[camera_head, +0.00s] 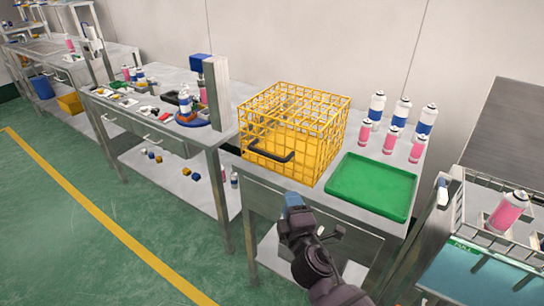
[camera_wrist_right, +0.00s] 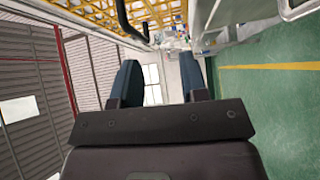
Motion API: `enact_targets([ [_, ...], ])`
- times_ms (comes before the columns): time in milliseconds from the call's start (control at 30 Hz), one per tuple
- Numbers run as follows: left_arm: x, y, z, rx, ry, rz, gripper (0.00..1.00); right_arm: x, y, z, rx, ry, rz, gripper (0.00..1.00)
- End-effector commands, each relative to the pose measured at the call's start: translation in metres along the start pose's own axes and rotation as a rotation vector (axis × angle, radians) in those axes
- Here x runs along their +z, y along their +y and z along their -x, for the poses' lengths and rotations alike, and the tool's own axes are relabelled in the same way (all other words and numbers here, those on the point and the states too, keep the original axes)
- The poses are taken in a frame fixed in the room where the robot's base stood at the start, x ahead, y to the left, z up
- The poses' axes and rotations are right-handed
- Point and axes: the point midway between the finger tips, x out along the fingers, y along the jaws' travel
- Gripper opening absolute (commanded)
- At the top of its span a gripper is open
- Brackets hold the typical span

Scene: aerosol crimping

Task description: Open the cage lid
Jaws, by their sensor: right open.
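The yellow wire cage (camera_head: 310,148) stands on the metal table in the head view. Its top is level and looks shut. A black handle (camera_head: 268,158) is on its front side. The handle (camera_wrist_right: 130,22) and the cage's yellow grid (camera_wrist_right: 85,12) also show at the top of the right wrist view. My right gripper (camera_head: 292,198) is in front of and below the cage, near the table's front edge, apart from the handle. In the right wrist view its two fingers (camera_wrist_right: 161,80) are spread with nothing between them. My left gripper is not in view.
A green tray (camera_head: 372,187) lies right of the cage. Several white-blue and pink cans (camera_head: 390,140) stand behind it. A side table with a press (camera_head: 215,90) and small parts is on the left. A pink can (camera_head: 507,212) is at a machine on the right.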

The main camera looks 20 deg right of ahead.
Motion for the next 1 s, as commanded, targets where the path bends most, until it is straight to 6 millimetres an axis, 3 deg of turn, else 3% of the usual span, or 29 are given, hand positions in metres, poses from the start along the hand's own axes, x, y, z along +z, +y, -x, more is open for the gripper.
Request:
enact_targets([
  [100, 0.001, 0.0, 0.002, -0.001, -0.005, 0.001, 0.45, -0.015, 0.024, -0.016, 0.065, 0.008, 0.122, 0.4],
  [233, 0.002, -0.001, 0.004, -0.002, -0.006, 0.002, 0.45, -0.022, 0.035, -0.024, 0.097, 0.009, 0.19, 0.4],
  [467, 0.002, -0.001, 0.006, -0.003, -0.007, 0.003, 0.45, -0.024, 0.04, -0.044, 0.107, 0.01, 0.204, 0.4],
  [1000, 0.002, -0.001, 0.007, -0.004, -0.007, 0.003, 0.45, -0.025, 0.045, -0.12, 0.103, 0.009, 0.202, 0.4],
])
